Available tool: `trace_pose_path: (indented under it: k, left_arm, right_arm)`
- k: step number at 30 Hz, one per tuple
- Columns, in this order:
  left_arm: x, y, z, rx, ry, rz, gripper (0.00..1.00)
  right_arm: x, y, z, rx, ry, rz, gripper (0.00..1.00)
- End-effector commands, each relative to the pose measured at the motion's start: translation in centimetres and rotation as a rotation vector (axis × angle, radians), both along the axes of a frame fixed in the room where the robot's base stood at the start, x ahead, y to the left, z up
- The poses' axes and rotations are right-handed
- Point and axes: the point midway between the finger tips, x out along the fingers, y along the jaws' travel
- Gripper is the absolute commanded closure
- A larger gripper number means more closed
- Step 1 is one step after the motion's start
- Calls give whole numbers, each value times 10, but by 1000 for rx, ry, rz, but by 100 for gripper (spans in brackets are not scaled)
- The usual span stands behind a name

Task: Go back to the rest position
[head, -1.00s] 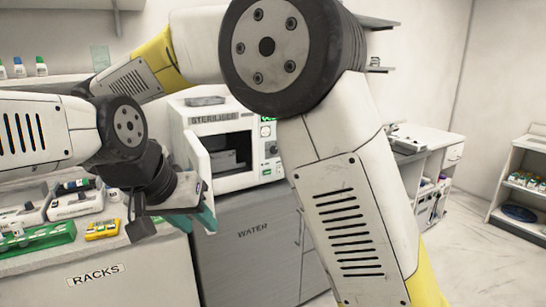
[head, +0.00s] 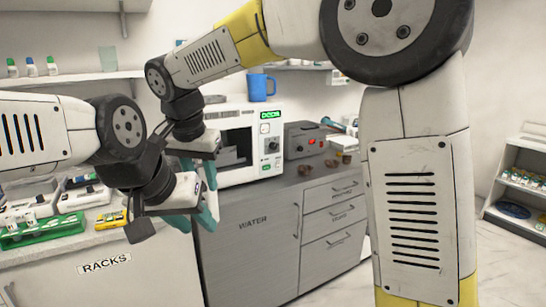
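My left gripper (head: 196,214) comes in from the left in the head view, above the front of the racks counter. Its teal fingers look apart with nothing between them. My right gripper (head: 199,170) hangs just behind and above it, in front of the steriliser, with its arm reaching across from the upper right. Its teal fingers also look apart and empty, though they are partly hidden. The two grippers are close together in the picture; I cannot tell the gap in depth.
The white steriliser (head: 267,159) stands on the grey water cabinet (head: 251,256), a blue mug (head: 261,87) on top. A grey device (head: 302,140) and small brown items stand to its right. A green rack (head: 50,231) and yellow block (head: 111,219) lie on the racks counter (head: 150,265). Shelves (head: 517,184) stand right.

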Motion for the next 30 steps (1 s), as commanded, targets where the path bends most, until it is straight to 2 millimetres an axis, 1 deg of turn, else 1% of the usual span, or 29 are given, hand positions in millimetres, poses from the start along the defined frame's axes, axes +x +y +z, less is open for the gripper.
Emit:
trace_pose_path:
  k: [1, 2, 5, 8, 9, 11, 12, 14, 15, 18, 21, 24, 27, 30]
  left_arm:
    - [0, 0, 0, 0, 0, 0, 64]
    - [0, 0, 0, 0, 0, 0, 64]
    - [0, 0, 0, 0, 0, 0, 64]
    - [0, 0, 0, 0, 0, 0, 64]
    - [0, 0, 0, 0, 0, 0, 64]
    - [0, 0, 0, 0, 0, 0, 64]
    - [0, 0, 0, 0, 0, 0, 64]
    - [0, 0, 0, 0, 0, 0, 64]
    - [0, 0, 0, 0, 0, 0, 64]
    - [0, 0, 0, 0, 0, 0, 64]
    - [0, 0, 0, 0, 0, 0, 64]
    - [0, 0, 0, 0, 0, 0, 64]
    - [0, 0, 0, 0, 0, 0, 64]
    - [0, 0, 0, 0, 0, 0, 64]
  right_arm:
    - [2, -19, 4, 12, 6, 3, 67]
    - [2, -28, 6, 20, 8, 10, 67]
    - [0, -65, 12, 45, 16, 37, 67]
    - [-7, -112, 17, 78, 13, 69, 67]
    - [-12, -134, 18, 93, 8, 83, 67]
    - [-23, -166, 18, 114, -6, 107, 67]
    - [-31, -185, 18, 126, -20, 125, 67]
    - [-45, -212, 15, 139, -44, 148, 67]
    - [-56, -228, 13, 147, -63, 163, 67]
    - [-82, -261, 5, 153, -117, 194, 67]
    - [-106, -283, -5, 143, -170, 220, 67]
    - [-122, -296, -14, 129, -211, 238, 67]
    - [-131, -302, -20, 117, -236, 249, 67]
    - [-135, -304, -23, 111, -244, 257, 67]
